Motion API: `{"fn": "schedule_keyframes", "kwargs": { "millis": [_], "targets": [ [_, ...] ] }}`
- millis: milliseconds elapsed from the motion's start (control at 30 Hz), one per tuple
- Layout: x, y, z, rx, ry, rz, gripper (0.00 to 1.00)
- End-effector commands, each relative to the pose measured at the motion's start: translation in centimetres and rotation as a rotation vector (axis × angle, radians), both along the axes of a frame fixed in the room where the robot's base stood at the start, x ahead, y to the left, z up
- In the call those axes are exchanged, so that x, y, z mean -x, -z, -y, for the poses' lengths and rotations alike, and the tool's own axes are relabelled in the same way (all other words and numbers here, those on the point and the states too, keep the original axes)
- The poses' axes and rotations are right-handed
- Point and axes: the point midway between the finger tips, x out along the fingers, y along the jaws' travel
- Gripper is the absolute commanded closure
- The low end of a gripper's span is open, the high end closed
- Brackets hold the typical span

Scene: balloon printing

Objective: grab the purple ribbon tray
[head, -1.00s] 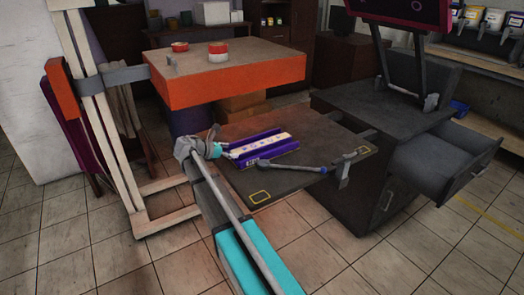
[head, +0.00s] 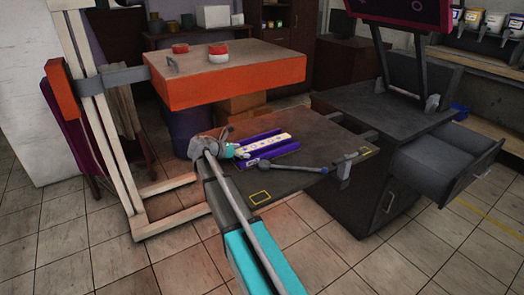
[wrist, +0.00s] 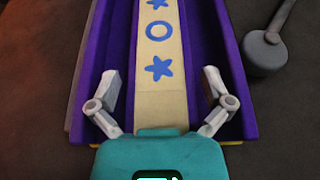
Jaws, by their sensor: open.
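The purple ribbon tray (head: 257,139) lies on the dark table. A cream ribbon with blue stars and a circle runs down its middle. In the wrist view the tray (wrist: 199,60) stretches away from me, and the ribbon (wrist: 160,55) shows between my fingers. My gripper (head: 241,150) is at the left end of the tray in the head view. In the wrist view my gripper (wrist: 158,88) is open, with its fingers spread over the near part of the tray, one on each side of the ribbon. I cannot tell whether the fingers touch the tray.
A dark-headed tool (head: 285,167) with a handle lies right beside the tray. A raised orange-edged platform (head: 235,83) stands above and behind the dark table (head: 290,186). An open drawer (head: 450,165) juts out at the right.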

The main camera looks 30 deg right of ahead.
Motion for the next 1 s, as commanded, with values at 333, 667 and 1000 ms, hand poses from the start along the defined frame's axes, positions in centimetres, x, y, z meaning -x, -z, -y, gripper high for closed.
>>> {"fn": "schedule_keyframes", "kwargs": {
  "millis": [333, 667, 1000],
  "targets": [
    [-0.02, 0.16, 0.40, 0.000, -0.001, 0.000, 0.00],
    [0.00, 0.16, 0.51, 0.000, 0.000, 0.001, 0.06],
    [0.00, 0.16, 0.52, 0.000, 0.000, 0.001, 0.69]
  ]
}}
